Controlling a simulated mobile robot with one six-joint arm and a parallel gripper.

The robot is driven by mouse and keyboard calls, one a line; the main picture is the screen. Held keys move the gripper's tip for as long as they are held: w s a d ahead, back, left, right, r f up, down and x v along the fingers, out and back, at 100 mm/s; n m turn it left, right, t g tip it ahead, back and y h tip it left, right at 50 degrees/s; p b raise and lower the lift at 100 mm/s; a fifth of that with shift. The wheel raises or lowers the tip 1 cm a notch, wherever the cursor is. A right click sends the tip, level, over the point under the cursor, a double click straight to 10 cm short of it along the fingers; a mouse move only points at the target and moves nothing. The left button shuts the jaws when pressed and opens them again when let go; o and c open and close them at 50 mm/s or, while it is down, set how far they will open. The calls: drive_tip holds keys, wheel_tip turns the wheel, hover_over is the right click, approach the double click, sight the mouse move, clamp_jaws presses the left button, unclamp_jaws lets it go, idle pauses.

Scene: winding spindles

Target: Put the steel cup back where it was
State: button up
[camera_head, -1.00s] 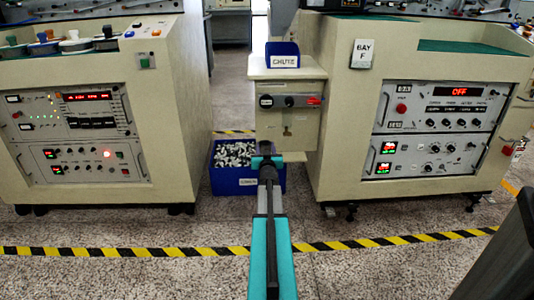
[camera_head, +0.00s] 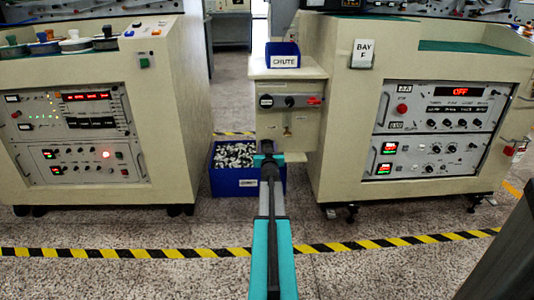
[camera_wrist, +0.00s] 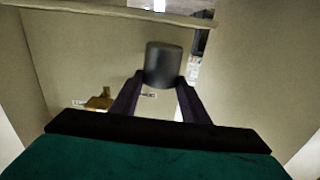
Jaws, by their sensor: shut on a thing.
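The steel cup (camera_wrist: 163,65) shows in the wrist view as a dark grey cylinder between the fingertips, roughly upright. My gripper (camera_wrist: 161,82) is shut on it, with one dark finger on each side. Cream panels lie beyond the cup in that view.
A blue tray labelled CHUTE (camera_head: 283,54) sits on the cream cabinet (camera_head: 262,75). A blue bin of metal pieces (camera_head: 222,182) stands on the floor below. Consoles flank it on the left (camera_head: 170,120) and right (camera_head: 345,110). A brass-coloured fitting (camera_wrist: 100,100) shows in the wrist view.

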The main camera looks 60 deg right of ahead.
drive_tip(key=shift+f+b, duration=0.7)
drive_tip(key=shift+f, duration=0.6)
drive_tip(key=shift+f, duration=0.2)
drive_tip(key=o, duration=1.2)
drive_tip(key=shift+r, duration=0.15)
drive_tip(key=shift+r, duration=0.15)
drive_tip(key=shift+p+v, duration=1.8)
drive_tip(key=shift+v, duration=4.2)
drive_tip(key=shift+w, duration=0.15)
